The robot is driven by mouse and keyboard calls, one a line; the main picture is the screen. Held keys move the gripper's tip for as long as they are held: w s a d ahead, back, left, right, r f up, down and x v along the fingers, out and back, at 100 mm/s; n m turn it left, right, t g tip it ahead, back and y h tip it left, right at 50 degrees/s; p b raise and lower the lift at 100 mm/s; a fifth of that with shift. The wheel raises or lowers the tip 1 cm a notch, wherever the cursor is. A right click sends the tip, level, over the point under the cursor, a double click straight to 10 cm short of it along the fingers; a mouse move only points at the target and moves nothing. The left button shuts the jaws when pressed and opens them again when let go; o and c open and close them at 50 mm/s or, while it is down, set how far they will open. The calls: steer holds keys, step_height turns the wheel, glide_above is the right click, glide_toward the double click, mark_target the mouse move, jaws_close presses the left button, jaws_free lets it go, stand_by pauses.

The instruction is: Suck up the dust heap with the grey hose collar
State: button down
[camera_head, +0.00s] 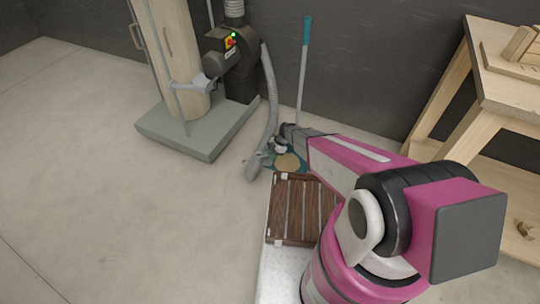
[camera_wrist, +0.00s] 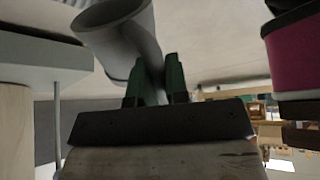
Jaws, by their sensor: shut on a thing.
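The grey hose collar (camera_head: 255,167) hangs at the lower end of the grey hose, just left of the dust heap. My gripper (camera_head: 276,148) is shut on it. In the wrist view, my gripper's dark green fingers (camera_wrist: 160,82) close on the grey collar (camera_wrist: 118,38), whose wide round mouth shows at upper left. The tan dust heap (camera_head: 288,162) lies on the floor to the right of the collar, beside a teal piece. I cannot tell the collar's exact height above the floor. My arm and gripper hide part of the heap's surroundings.
The dust extractor (camera_head: 238,52) stands on a grey base (camera_head: 205,140) at upper left. A teal-handled broom (camera_head: 303,75) leans on the dark wall behind the heap. A dark slatted wooden piece (camera_head: 292,210) lies in front. A wooden bench (camera_head: 510,95) stands right. The left floor is clear.

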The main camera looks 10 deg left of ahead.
steer(key=w+d+f, duration=0.4)
steer(key=d+f, duration=0.1)
steer(key=f, duration=0.2)
steer(key=shift+d+f, duration=0.15)
steer(key=shift+f, duration=0.25)
stand_by(0.3)
steer(key=shift+w, duration=0.1)
